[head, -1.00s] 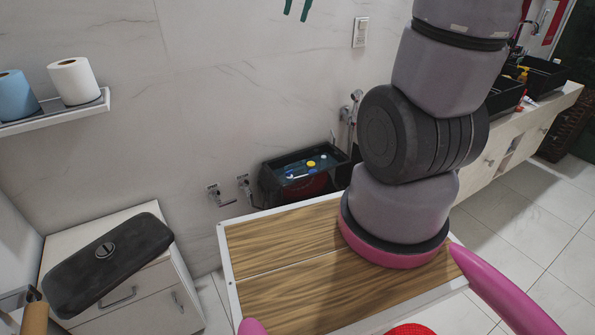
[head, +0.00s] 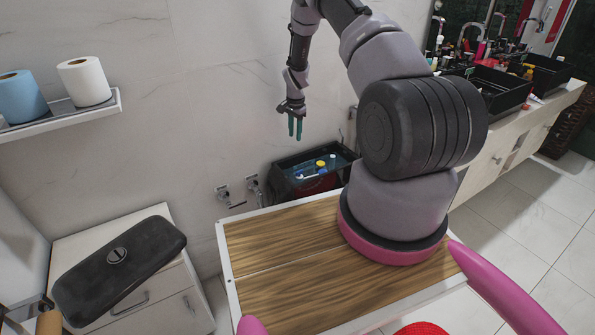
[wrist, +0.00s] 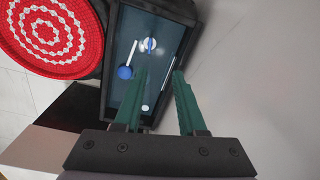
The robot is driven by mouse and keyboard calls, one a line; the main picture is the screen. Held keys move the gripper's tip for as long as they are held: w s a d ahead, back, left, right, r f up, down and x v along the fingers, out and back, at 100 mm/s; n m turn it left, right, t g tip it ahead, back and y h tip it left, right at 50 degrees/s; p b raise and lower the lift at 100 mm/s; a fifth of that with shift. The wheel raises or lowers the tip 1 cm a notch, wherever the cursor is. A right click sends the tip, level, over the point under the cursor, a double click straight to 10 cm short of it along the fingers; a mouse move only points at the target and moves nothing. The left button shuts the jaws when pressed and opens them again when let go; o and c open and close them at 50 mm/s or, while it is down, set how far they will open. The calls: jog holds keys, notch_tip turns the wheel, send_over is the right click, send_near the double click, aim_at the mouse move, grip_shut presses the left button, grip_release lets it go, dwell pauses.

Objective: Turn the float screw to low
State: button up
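The open black toilet tank (head: 283,186) stands against the wall, with water and small fittings inside. In the head view a yellow cap (head: 320,164) and small blue and white parts show in it. In the wrist view the tank (wrist: 116,90) holds a round blue part (wrist: 125,73), a white round part (wrist: 149,45), a smaller white knob (wrist: 145,107) and thin rods. I cannot tell which part is the float screw. My gripper (head: 295,128) hangs above the tank with its green fingers pointing down, open and empty. Its fingers (wrist: 158,85) overlap the tank in the wrist view.
A black tank lid (head: 125,272) lies on the white drawer cabinet (head: 186,309) at left. A red-and-white patterned round cover (wrist: 45,32) is beside the tank. Wall valves (head: 224,194) stick out left of the tank. A shelf (head: 118,101) holds paper rolls.

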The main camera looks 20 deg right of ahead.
send_over(298, 172)
notch_tip(298, 172, down, 8)
jog(key=shift+m+g, duration=0.3)
notch_tip(298, 172, down, 10)
jog(key=shift+w+f, duration=0.1)
jog(key=shift+f, duration=0.05)
grip_shut()
